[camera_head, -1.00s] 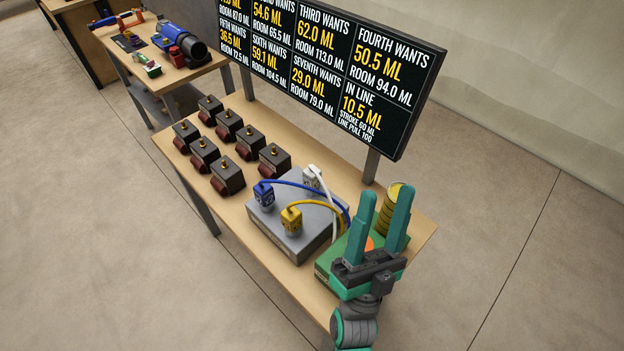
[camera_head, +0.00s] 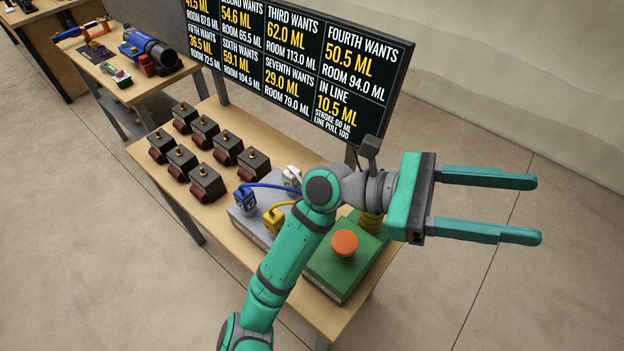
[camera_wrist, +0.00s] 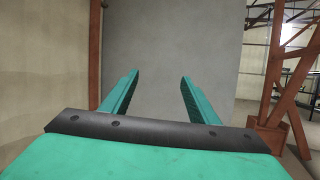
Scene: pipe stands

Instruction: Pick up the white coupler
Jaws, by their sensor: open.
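The white coupler (camera_head: 292,178) stands at the back of the grey block (camera_head: 243,225) on the table in the head view, close beside my arm, which hides part of the block. A blue coupler (camera_head: 244,199) and a yellow coupler (camera_head: 273,219) stand on the same block, each with a hose of its colour. My gripper (camera_head: 538,209) is open and empty, its two green fingers pointing right, out past the table's right edge and well away from the white coupler. In the wrist view my gripper (camera_wrist: 160,75) shows nothing between its fingers, and no coupler is visible.
A green box with an orange button (camera_head: 344,243) sits at the table's right end, with a yellow ribbed cylinder (camera_head: 371,222) behind it. Several dark blocks (camera_head: 207,183) stand to the left. A black sign (camera_head: 300,65) rises behind the table.

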